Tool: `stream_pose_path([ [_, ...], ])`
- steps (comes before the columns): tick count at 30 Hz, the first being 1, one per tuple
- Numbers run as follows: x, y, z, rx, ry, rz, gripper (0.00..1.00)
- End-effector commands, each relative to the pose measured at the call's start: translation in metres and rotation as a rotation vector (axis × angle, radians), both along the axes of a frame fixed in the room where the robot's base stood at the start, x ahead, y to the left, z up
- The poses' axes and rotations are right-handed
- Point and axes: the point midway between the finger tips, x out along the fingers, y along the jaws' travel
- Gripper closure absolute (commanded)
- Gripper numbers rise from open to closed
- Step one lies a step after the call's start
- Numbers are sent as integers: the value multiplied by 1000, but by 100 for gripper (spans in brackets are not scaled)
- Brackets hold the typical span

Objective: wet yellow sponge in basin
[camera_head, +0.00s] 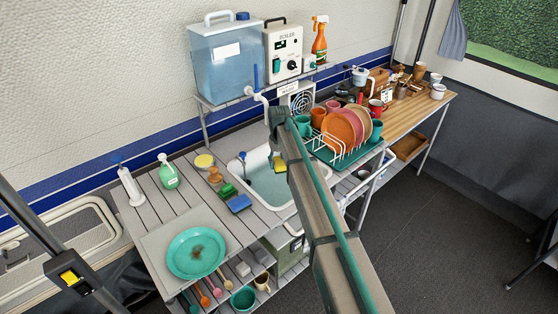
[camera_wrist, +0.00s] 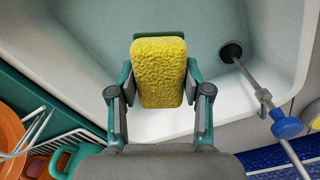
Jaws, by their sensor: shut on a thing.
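The yellow sponge (camera_wrist: 158,72) is held between the two fingers of my gripper (camera_wrist: 157,92) in the wrist view. Its rough broad face is toward the camera. The pale basin (camera_wrist: 165,124) lies beneath it, with a greenish floor; I cannot tell the water level. In the head view the sponge (camera_head: 280,164) is over the right part of the basin (camera_head: 277,206), beside my arm. My arm hides much of the basin's right side and the gripper itself. I cannot tell whether the sponge touches the basin.
A rod with a blue knob (camera_wrist: 287,127) reaches to the dark drain hole (camera_wrist: 231,52). The dish rack (camera_head: 346,157) with plates and cups stands close on the right. A green sponge (camera_head: 227,190) and a blue sponge (camera_head: 239,204) lie left of the basin. The water tank (camera_head: 224,70) stands behind.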

Motion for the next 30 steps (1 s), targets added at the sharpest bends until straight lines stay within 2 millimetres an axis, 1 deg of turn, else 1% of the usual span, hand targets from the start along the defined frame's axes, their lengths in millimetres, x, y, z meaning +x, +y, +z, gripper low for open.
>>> stream_pose_path([
  [1, 0, 0, -7, 0, 1, 0, 79],
  [3, 0, 0, -13, 0, 1, 0, 79],
  [21, 0, 0, -66, 0, 1, 0, 79],
  [25, 0, 0, -73, 0, 1, 0, 79],
  [30, 0, 0, -77, 0, 0, 0, 79],
])
